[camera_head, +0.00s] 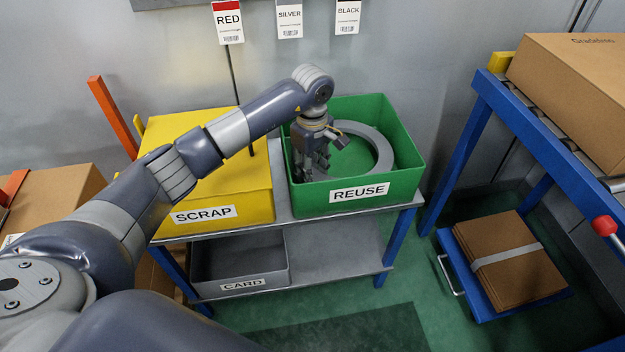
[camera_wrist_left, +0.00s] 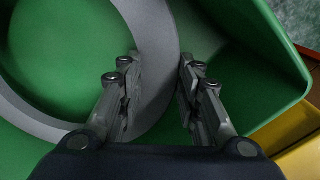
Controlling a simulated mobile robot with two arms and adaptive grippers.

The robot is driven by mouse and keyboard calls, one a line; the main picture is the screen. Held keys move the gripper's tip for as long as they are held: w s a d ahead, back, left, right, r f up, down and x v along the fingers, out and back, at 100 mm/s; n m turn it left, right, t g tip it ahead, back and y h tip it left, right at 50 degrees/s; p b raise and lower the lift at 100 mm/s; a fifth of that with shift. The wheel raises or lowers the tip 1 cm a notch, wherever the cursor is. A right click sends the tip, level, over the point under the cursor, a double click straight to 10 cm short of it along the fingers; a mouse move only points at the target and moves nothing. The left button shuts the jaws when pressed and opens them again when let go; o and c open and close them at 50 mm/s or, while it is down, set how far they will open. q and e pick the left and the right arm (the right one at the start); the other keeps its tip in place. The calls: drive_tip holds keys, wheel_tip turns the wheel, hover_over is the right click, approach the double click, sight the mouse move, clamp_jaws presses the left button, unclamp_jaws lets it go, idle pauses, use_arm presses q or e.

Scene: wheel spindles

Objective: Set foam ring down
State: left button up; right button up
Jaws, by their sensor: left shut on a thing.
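The grey foam ring (camera_head: 382,150) is inside the green REUSE bin (camera_head: 400,185), lying roughly flat as far as I can see. Its left part is hidden behind my gripper; whether it touches the floor of the bin is unclear. My left gripper (camera_head: 312,165) reaches down into the left side of the bin. In the left wrist view, the foam ring (camera_wrist_left: 152,35) passes between the fingers of my left gripper (camera_wrist_left: 160,90), which are shut on its rim. My right gripper is not in view.
A yellow SCRAP bin (camera_head: 255,200) stands left of the green bin on a blue-legged rack. A grey CARD bin (camera_head: 270,270) is on the shelf below. A roller stand with a large carton (camera_head: 575,85) is at right. Flat cardboard (camera_head: 510,265) lies on a blue cart.

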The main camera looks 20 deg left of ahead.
use_arm(q)
wheel_tip(320, 180, down, 3)
drive_tip(key=shift+f, duration=0.45)
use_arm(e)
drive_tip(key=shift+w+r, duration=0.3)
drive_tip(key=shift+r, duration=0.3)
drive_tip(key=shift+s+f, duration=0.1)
use_arm(q)
drive_tip(key=shift+f+b, duration=0.1)
drive_tip(key=shift+b, duration=0.2)
drive_tip(key=o, duration=0.9)
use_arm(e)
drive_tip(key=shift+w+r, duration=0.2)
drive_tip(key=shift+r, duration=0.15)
